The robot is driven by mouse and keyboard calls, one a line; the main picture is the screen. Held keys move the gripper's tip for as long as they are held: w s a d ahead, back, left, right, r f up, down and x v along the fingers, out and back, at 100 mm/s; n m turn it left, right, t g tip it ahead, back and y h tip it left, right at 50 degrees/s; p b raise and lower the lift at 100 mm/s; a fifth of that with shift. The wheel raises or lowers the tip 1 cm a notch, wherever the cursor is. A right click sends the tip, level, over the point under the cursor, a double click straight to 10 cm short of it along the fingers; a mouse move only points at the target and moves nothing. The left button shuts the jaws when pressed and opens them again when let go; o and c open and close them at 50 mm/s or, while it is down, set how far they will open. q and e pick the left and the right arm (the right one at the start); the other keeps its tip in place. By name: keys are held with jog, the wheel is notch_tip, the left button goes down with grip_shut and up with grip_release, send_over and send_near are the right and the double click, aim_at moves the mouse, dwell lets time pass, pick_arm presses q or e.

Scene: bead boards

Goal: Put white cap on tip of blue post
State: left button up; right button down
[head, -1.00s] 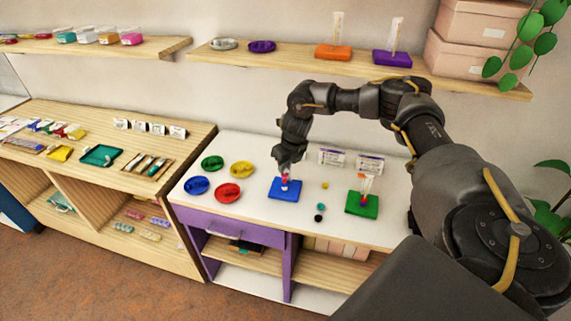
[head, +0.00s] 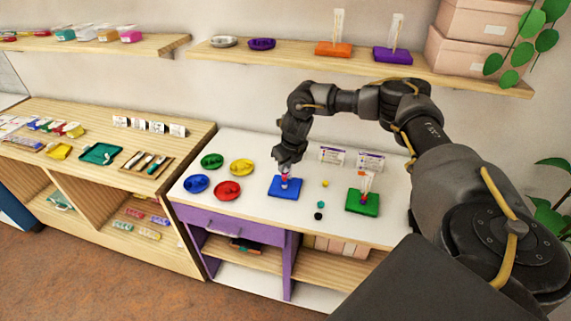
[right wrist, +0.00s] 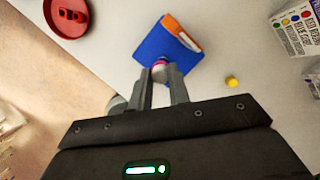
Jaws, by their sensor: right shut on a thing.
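The blue board (head: 284,193) lies on the white table, with its post standing under my right gripper (head: 285,168). Pink and purple beads (head: 284,182) show small along the post below the fingers. In the right wrist view my fingers (right wrist: 160,82) are shut on a small whitish piece, which looks like the white cap (right wrist: 158,74). A pink bead (right wrist: 160,63) shows just past it, over the blue board (right wrist: 150,46). The fingers and cap hide the post's tip, and I cannot tell whether the cap touches it. My left gripper is not in view.
Green (head: 212,161), yellow (head: 242,167), blue (head: 196,184) and red (head: 227,191) dishes stand left of the board. Loose yellow (head: 325,184), teal (head: 321,205) and black (head: 318,216) beads lie to its right, before the green board (head: 362,203). Cards (head: 332,155) stand behind.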

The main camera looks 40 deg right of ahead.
jog(key=c, duration=1.2)
grip_release()
jog(key=shift+c, duration=0.2)
jog(key=b+v, duration=0.2)
jog(key=v, duration=0.9)
jog(key=shift+f, duration=0.1)
